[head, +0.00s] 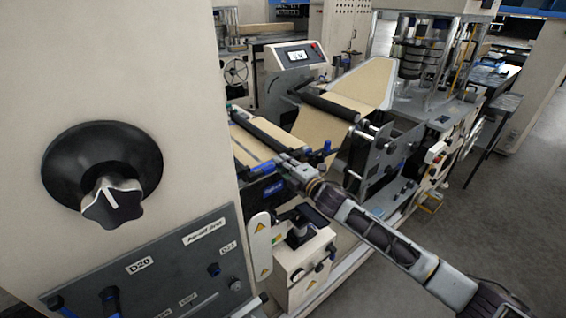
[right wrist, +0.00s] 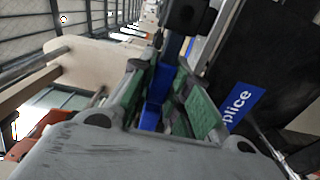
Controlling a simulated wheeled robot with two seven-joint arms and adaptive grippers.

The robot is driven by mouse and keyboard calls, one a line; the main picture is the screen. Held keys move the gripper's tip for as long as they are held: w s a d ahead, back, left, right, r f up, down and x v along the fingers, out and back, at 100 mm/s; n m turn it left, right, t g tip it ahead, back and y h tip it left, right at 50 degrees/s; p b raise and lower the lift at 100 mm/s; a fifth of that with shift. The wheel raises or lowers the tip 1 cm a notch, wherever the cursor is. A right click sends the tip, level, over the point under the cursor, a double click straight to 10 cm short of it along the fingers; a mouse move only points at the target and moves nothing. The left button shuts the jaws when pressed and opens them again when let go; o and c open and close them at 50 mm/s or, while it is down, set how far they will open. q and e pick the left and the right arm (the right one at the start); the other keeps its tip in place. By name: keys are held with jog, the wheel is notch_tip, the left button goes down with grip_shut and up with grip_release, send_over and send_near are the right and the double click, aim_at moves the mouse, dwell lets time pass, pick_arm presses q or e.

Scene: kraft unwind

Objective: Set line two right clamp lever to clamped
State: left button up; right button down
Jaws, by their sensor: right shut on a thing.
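My right gripper (head: 287,163) reaches in from the lower right to the front of the machine with the kraft web. In the right wrist view its green-padded fingers (right wrist: 160,102) stand on both sides of a blue lever (right wrist: 154,98) and are shut on it. In the head view a blue lever (head: 262,168) shows just left of the fingertips; its far end is partly hidden. Another blue handle (head: 328,148) stands to the right of the gripper. The lever's exact angle cannot be told. My left gripper is not in view.
A blue splice label (right wrist: 240,103) on a dark panel is close beside the fingers. A large beige cabinet (head: 110,60) with a black knob (head: 108,190) fills the left. Brown web (head: 320,135) and rollers lie beyond the gripper. Grey floor (head: 500,230) is open at right.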

jog(key=shift+f, duration=0.25)
jog(key=c, duration=1.4)
grip_release()
jog(key=shift+o, duration=0.2)
jog(key=v, duration=1.2)
jog(key=shift+r, duration=0.1)
